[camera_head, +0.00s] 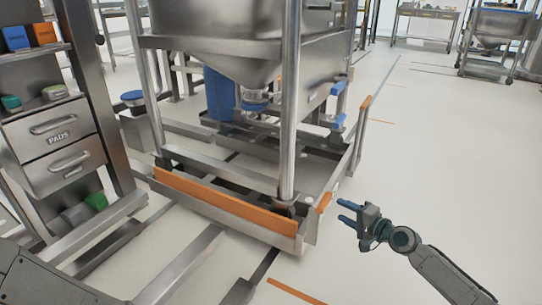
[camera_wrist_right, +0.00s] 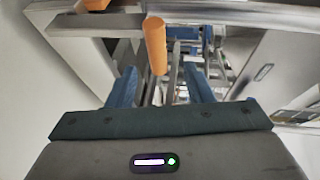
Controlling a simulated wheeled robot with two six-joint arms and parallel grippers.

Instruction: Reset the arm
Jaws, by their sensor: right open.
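My right arm comes in from the lower right of the head view. Its gripper (camera_head: 346,211) has blue fingertips that are apart, with nothing between them. It is just right of the front right corner of the bin's base frame. In the right wrist view the two blue fingers (camera_wrist_right: 162,90) stand apart at either side. An orange handle end (camera_wrist_right: 156,45) shows ahead of them, and I cannot tell how far off it is. The steel bin (camera_head: 240,52) stands upright in its frame in the head view. My left gripper is not in view.
The bin's base has an orange strip (camera_head: 225,203) along its front edge and an orange-tipped post (camera_head: 366,102) at right. A drawer cabinet (camera_head: 55,135) stands at left. Pale floor (camera_head: 440,150) is open at right. Carts (camera_head: 492,40) stand far back.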

